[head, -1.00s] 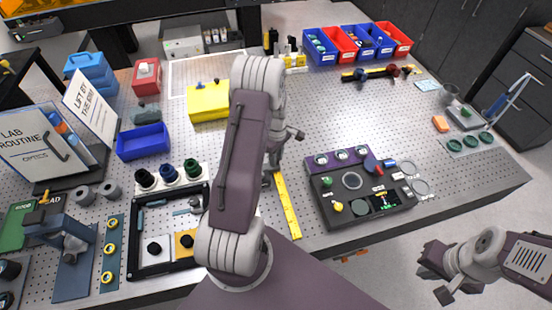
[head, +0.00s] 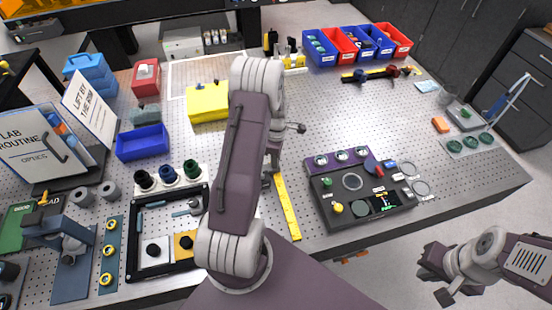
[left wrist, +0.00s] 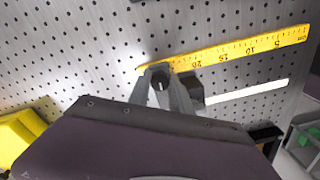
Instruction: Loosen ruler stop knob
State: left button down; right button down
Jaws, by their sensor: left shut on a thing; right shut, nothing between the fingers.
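The yellow ruler (head: 287,208) lies on the perforated bench near its front edge. It also crosses the upper part of the left wrist view (left wrist: 250,47). My left gripper (left wrist: 161,82) is shut on a small dark knob (left wrist: 160,88) by the ruler's high-number end. A dark block (left wrist: 191,86), which seems to be the ruler stop, sits just right of the fingers. In the head view, my left arm hides the knob and most of the gripper. My right gripper (head: 430,262) is shut and empty, off the bench's front edge at the lower right.
A dark control box (head: 352,218) with knobs and a small screen stands right of the ruler. A black-framed tray (head: 140,238) is on the left. A yellow box (head: 208,101) and blue bin (head: 142,142) stand behind. The bench's centre right is clear.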

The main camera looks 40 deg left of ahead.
pick_arm(q)
jog(key=c, duration=1.2)
grip_release()
jog(key=shift+o, duration=0.2)
notch_tip(320, 180, up, 9)
jog(key=b, duration=0.2)
